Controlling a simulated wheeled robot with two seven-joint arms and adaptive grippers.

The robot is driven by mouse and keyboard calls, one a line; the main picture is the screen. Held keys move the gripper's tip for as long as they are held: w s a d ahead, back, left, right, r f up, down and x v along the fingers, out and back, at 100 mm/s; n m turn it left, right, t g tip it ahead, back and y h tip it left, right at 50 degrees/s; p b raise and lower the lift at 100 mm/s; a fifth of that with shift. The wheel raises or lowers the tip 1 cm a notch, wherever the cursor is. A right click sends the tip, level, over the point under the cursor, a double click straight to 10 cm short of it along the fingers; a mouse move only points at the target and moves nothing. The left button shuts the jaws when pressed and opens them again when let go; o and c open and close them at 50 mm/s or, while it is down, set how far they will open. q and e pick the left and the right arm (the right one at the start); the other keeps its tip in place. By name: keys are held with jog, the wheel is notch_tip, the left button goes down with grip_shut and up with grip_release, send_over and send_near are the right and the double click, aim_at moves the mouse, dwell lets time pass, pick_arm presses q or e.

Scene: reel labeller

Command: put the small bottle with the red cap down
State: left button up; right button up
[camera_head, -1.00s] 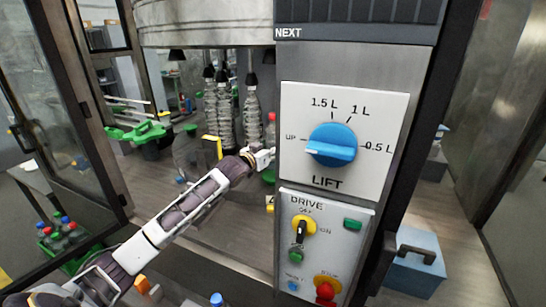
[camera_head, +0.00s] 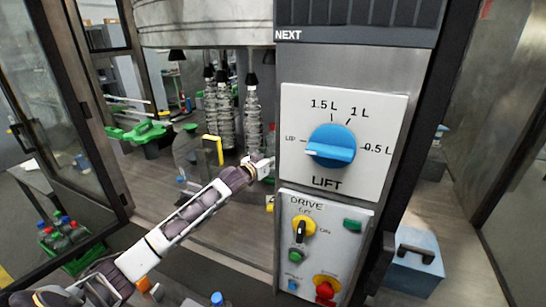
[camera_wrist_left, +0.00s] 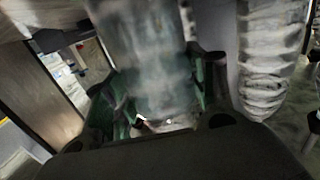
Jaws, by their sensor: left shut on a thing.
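In the left wrist view a clear, blurred bottle (camera_wrist_left: 150,55) fills the middle. It stands between the fingers of my left gripper (camera_wrist_left: 160,98), which is shut on it. The bottle's top runs out of that frame, so its cap does not show. In the head view my left arm reaches up from the lower left, and its wrist end is at the left edge of the control panel. The fingers and the held bottle are hidden behind the panel there. My right gripper is out of view.
The control panel (camera_head: 385,185) with a blue lift dial (camera_head: 332,146) stands close to the arm. Clear ribbed bottles (camera_head: 252,118) hang under the machine's round drum (camera_head: 205,25). A green crate (camera_head: 78,262) of capped bottles is at lower left. A blue box (camera_head: 415,270) stands at right.

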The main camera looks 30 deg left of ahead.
pick_arm(q)
jog(key=o, duration=1.4)
jog(key=shift+f, duration=0.1)
jog(key=shift+s, duration=0.1)
jog(key=shift+s+a+b, duration=0.2)
jog(key=shift+s+b, duration=0.1)
jog(key=shift+s, duration=0.95)
jog(key=s+a+b, duration=0.1)
jog(key=s, duration=0.8)
jog(key=shift+r+b, duration=0.3)
jog(key=shift+r, duration=0.1)
jog(key=shift+s+a, duration=0.1)
jog(key=shift+a, duration=0.05)
